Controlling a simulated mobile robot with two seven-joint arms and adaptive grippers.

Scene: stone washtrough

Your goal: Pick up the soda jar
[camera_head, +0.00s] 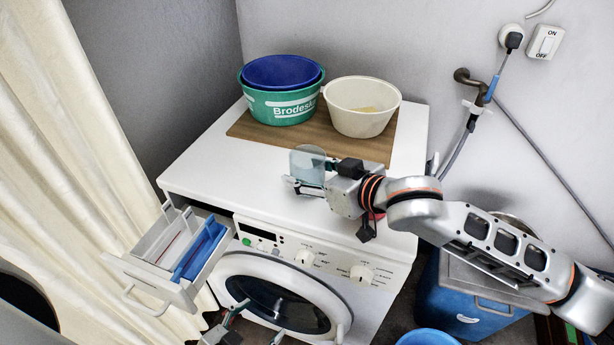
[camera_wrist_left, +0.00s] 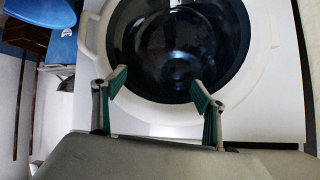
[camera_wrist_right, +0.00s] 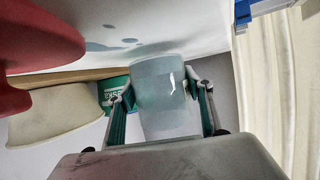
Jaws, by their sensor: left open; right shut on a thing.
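The soda jar (camera_head: 307,165) is a pale, see-through glass vessel at the middle of the washing machine's top in the head view. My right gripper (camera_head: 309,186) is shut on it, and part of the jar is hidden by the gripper. In the right wrist view the jar (camera_wrist_right: 160,88) stands between the two fingers of the gripper (camera_wrist_right: 160,90). I cannot tell whether it touches the machine's top. My left gripper (camera_head: 256,325) is open and empty in front of the machine's round door. The left wrist view shows its spread fingers (camera_wrist_left: 158,85) facing the dark door glass (camera_wrist_left: 178,50).
Behind the jar, a wooden board (camera_head: 250,128) bears a green tub (camera_head: 282,108) with a blue basin (camera_head: 282,70) and a cream bowl (camera_head: 362,122). The detergent drawer (camera_head: 165,240) sticks out at front left. A red object (camera_wrist_right: 35,40) is close in the right wrist view.

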